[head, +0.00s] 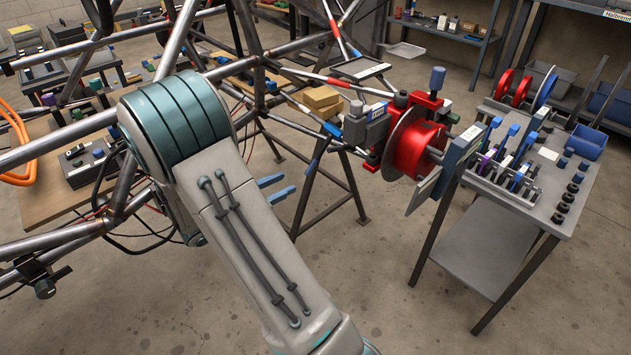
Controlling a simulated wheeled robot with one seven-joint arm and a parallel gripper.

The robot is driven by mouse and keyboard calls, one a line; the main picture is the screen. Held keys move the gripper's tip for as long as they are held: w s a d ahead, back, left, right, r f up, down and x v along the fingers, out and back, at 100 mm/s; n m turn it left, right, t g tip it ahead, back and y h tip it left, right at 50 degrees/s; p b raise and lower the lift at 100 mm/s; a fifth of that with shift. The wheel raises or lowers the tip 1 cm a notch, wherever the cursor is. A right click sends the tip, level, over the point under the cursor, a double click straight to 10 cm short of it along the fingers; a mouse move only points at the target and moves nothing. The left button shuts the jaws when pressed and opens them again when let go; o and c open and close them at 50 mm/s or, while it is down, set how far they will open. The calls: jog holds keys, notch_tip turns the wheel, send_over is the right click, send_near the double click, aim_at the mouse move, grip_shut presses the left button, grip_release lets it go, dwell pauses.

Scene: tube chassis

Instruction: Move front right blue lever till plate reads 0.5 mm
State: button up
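A red hub (420,148) with a grey disc sits at the right end of the tube chassis (180,45). A blue upright knob (437,79) stands on top of its red bracket. It may be the front right blue lever; I cannot tell for sure. A blue-grey plate (456,158) with a pale marked strip is on the outer side of the hub; its reading is too small to read. My arm fills the left foreground. Two blue fingers of my gripper (277,187) show past its right edge, apart and empty, well left of the hub. The rest of the gripper is hidden.
A grey tool cart (463,250) with blue and purple clamps and black knobs stands right of the hub. A dark trestle (318,172) supports the chassis. A workbench (45,185) with orange hose is at left. Concrete floor is clear in the lower middle.

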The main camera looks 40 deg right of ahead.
aim_at(309, 168)
jog(key=shift+n+t+h, duration=0.4)
jog(key=shift+n+t, duration=0.2)
jog(key=w+d+b, duration=0.1)
jog(key=d, duration=0.3)
jog(key=d+f+b, duration=0.1)
jog(key=d, duration=0.4)
jog(key=w+d+b, duration=0.1)
jog(key=d+b, duration=0.1)
jog(key=d, duration=0.2)
jog(key=shift+w+d+f, duration=0.3)
jog(key=shift+w+f, duration=0.05)
jog(key=shift+f, duration=0.05)
grip_shut()
